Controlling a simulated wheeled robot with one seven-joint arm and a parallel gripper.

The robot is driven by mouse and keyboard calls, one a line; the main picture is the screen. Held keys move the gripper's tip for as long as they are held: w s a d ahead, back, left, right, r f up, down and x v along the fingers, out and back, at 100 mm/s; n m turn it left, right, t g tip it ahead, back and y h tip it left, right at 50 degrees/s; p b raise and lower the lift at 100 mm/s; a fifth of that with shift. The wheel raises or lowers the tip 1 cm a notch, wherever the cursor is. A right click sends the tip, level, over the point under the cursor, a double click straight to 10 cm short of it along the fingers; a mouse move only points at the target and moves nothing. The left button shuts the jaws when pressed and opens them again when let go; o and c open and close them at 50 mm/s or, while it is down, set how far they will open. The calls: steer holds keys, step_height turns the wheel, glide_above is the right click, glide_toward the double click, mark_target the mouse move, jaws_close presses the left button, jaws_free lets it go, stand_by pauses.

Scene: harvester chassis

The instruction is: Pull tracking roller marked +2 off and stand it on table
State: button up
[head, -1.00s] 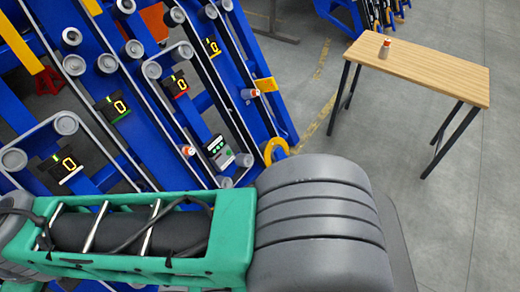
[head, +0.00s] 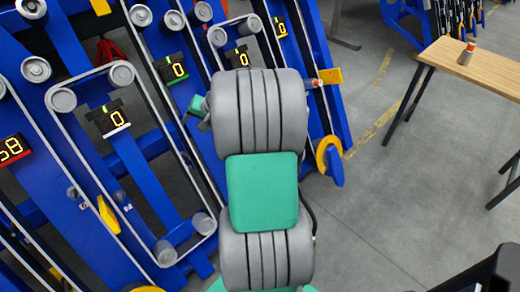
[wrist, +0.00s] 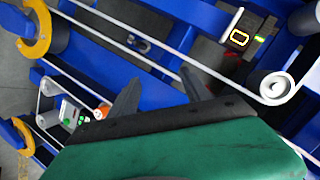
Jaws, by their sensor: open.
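A small roller with an orange end (head: 316,83) sticks out by a yellow tab on the blue chassis, right of my arm in the head view. Another orange-topped roller (head: 467,53) stands upright on the wooden table (head: 496,72). No +2 mark is readable. In the wrist view my gripper (wrist: 160,88) is open, with two dark fingers apart and nothing seen between them. An orange-ended roller (wrist: 102,112) shows just left of the left finger, partly hidden by it. In the head view my arm hides most of the gripper.
The blue chassis (head: 75,158) fills the left, with belts, grey pulleys and several displays (head: 112,119). A yellow ring (head: 328,155) juts from its right edge. A green-buttoned control box (wrist: 70,113) shows in the wrist view. Grey floor between chassis and table is clear.

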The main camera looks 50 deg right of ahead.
steer(key=s+d+f+m+t+h+b, duration=0.1)
steer(key=s+d+f+m+t+b, duration=0.2)
steer(key=d+f, duration=0.7)
steer(key=s+d+f+m+t+h+b, duration=0.1)
steer(key=s+d+f+m+b, duration=0.45)
steer(key=d, duration=0.75)
steer(key=b+x, duration=0.5)
steer(key=x, duration=0.8)
steer(key=shift+w+f, duration=0.15)
steer(key=shift+f, duration=0.05)
steer(key=shift+w, duration=0.3)
steer(key=shift+c, duration=0.5)
jaws_close()
steer(key=shift+r, duration=0.1)
